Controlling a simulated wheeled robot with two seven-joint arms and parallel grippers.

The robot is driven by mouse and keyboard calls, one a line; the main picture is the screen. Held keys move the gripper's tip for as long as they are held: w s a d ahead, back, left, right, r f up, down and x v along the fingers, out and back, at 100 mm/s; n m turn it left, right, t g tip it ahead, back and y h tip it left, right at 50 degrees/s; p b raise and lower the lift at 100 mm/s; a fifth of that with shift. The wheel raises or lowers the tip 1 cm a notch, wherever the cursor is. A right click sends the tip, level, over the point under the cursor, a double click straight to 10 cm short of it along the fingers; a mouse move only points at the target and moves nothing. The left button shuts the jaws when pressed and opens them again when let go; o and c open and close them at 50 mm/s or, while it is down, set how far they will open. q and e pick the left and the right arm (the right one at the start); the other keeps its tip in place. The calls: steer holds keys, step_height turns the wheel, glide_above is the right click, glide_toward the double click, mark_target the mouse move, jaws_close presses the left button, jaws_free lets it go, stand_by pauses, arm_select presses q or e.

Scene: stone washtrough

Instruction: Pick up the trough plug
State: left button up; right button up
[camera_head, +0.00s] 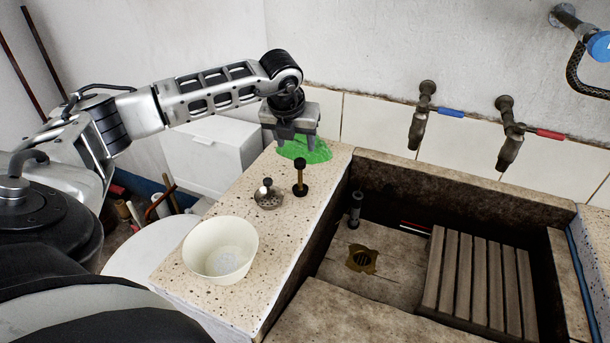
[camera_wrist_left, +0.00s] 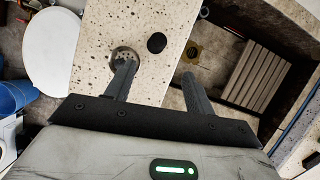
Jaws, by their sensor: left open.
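My left gripper (camera_head: 295,143) is open and empty, pointing down above the ledge's back end, behind the brass piece. In the left wrist view, one finger (camera_wrist_left: 157,72) partly covers the strainer. My right gripper is out of view.
A cream bowl (camera_head: 220,250) stands at the ledge's front. A green cloth (camera_head: 305,150) lies behind. The trough holds a grey cylinder (camera_head: 355,209), a brass drain (camera_head: 362,259) and a slatted wooden board (camera_head: 478,280). Two taps (camera_head: 418,130) stick out from the wall.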

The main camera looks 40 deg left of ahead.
mark_target(300, 163)
arm_select(q)
steer(key=x, duration=1)
steer(key=shift+w+a+f+b, duration=0.15)
steer(key=shift+f+b, duration=0.1)
steer(key=shift+b, duration=0.15)
steer(key=b+x, duration=0.4)
steer(key=shift+a+f, duration=0.15)
steer(key=shift+f, duration=0.15)
steer(key=shift+f+b, duration=0.2)
steer(key=shift+b, duration=0.2)
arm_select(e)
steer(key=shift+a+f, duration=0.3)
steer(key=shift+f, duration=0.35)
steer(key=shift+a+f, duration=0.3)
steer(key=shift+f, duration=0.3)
arm_select(q)
steer(key=c, duration=1.2)
